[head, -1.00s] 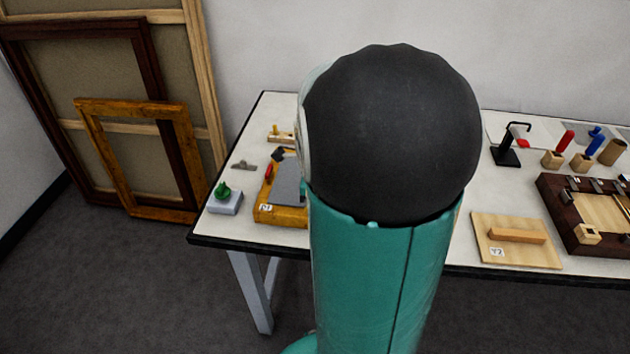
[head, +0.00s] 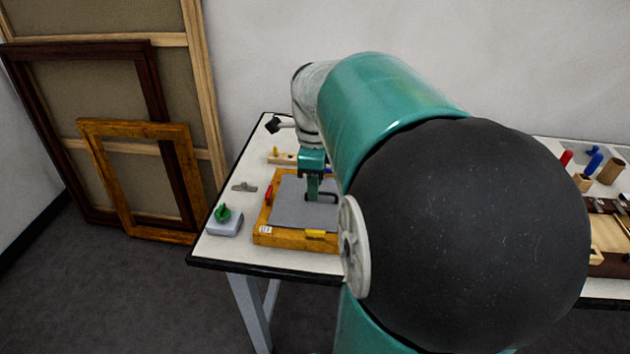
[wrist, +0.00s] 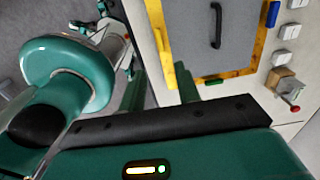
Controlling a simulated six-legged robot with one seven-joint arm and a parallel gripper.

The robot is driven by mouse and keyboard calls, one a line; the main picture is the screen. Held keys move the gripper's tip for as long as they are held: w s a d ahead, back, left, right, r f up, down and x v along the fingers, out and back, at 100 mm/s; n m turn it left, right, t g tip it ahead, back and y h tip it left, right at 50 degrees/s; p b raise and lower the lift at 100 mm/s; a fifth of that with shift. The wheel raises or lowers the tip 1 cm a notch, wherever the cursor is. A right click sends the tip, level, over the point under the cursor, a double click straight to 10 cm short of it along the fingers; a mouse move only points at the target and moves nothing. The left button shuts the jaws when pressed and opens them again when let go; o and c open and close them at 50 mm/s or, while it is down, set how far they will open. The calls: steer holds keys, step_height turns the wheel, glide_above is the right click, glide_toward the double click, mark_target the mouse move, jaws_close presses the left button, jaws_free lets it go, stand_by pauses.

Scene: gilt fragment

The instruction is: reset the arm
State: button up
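My gripper (head: 313,190) hangs fingers down over the left part of the table, in front of or above a grey panel (head: 290,210) in an orange wooden frame. In the wrist view my gripper (wrist: 160,86) has its two teal fingers apart, with nothing seen held between them. The grey panel (wrist: 195,45) and its dark handle (wrist: 216,25) lie beyond the fingertips there. My arm reaches left and bends down; its large black joint hides the middle of the table in the head view.
A grey block with a green knob (head: 224,220) stands at the table's front left, near a metal clip (head: 244,187). Red and blue pieces (head: 594,164) and a brown tray (head: 607,262) are at the right. Picture frames (head: 140,180) lean on the wall at left.

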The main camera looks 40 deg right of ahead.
stand_by(0.3)
steer(key=s+a+r+n+t, duration=0.1)
steer(key=s+a+n+t, duration=0.1)
steer(key=a+n, duration=0.9)
steer(key=s+a+r+n+t, duration=0.1)
steer(key=s+a+n+t, duration=0.2)
steer(key=a+n, duration=0.9)
steer(key=n, duration=0.5)
steer(key=shift+n+t, duration=0.3)
